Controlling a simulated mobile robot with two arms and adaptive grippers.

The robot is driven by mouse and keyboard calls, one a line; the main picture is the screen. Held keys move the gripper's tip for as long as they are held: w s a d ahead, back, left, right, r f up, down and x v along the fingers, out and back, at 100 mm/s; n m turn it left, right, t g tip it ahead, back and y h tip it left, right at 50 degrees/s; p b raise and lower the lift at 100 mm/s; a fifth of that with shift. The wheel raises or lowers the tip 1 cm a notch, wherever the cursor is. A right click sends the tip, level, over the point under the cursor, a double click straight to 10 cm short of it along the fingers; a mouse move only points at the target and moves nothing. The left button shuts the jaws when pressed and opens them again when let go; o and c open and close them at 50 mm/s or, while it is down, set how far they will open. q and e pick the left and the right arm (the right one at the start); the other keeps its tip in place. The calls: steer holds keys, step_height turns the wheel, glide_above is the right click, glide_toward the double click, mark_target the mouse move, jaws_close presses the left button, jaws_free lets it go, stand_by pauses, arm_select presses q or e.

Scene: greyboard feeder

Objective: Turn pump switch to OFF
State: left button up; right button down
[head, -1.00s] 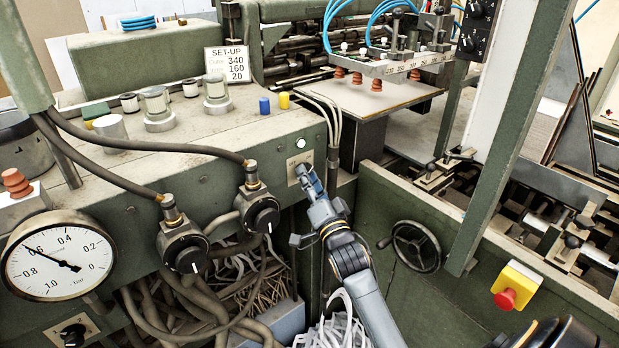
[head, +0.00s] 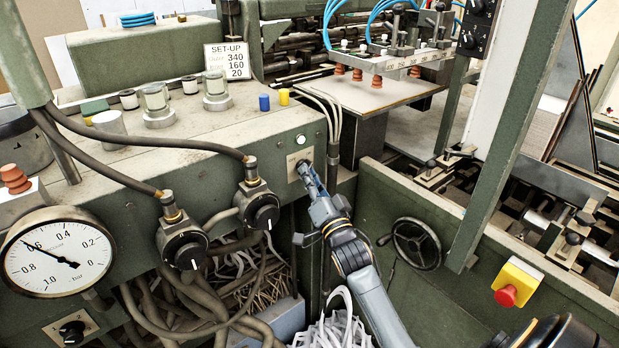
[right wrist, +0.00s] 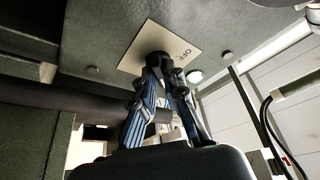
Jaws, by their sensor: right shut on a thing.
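The pump switch is a black knob (right wrist: 158,63) on a pale square plate (right wrist: 137,48) on the machine's green front panel. The word OFF is readable on the plate in the right wrist view; the pointer's direction is hidden by the fingers. In the head view the plate (head: 293,165) shows just below a round white lamp, partly covered by my gripper. My right gripper (head: 306,172) reaches up to the plate from below, with its fingers shut on the knob. In the right wrist view the blue-striped fingers (right wrist: 163,76) sit on either side of the knob. My left gripper is not in view.
The white lamp (head: 301,140) is right above the switch plate. Two black regulator knobs (head: 263,215) with hoses and a pressure gauge (head: 57,253) are to the left. A handwheel (head: 416,244) and a red emergency button (head: 506,296) are to the right.

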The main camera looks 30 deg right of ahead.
steer(key=shift+d+n+g+y+b, duration=0.3)
steer(key=shift+n+y, duration=1.6)
steer(key=shift+n, duration=2)
steer(key=shift+d+n+g+y+b, duration=0.15)
steer(key=shift+n+y+b, duration=0.2)
steer(key=shift+n+y, duration=2.55)
steer(key=shift+d+n+g+y+b, duration=0.3)
steer(key=shift+n+y, duration=0.6)
steer(key=shift+n, duration=4)
steer(key=shift+a, duration=0.1)
steer(key=c, duration=1.4)
jaws_free()
